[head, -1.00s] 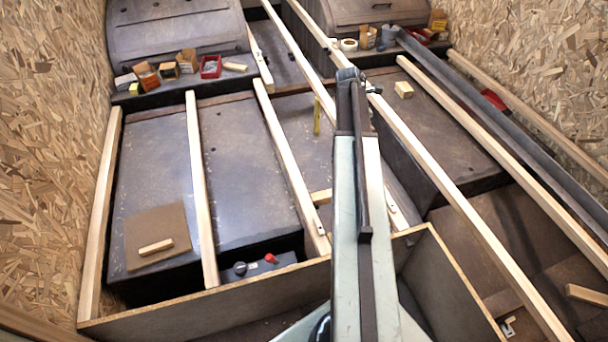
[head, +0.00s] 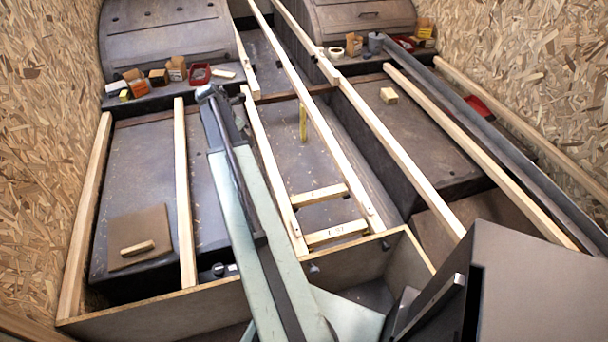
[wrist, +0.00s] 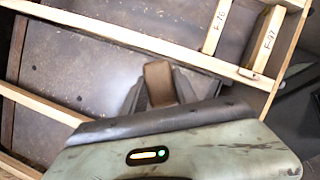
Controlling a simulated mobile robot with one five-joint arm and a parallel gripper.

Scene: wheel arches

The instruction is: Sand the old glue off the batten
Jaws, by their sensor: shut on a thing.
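My gripper (wrist: 160,90) is shut on a brown block (wrist: 158,80) in the wrist view. The block shows between its dark jaws, below a long pale batten (wrist: 110,37) in the picture; I cannot tell whether they touch. Several long battens run away from me in the head view, one (head: 330,145) near the middle. Two short marked crosspieces (head: 318,195) (head: 336,232) lie near its front end; they also show in the wrist view (wrist: 216,27) (wrist: 264,42). I cannot make out old glue on any batten. I cannot pick out the held block in the head view.
A brown sheet (head: 126,228) with a pale wood block (head: 137,248) lies at left. A yellow stick (head: 303,122) stands mid-floor. Small boxes and a red tray (head: 199,75) sit by the rear arches. A plywood front edge (head: 160,303) and chipboard walls (head: 50,150) bound the space.

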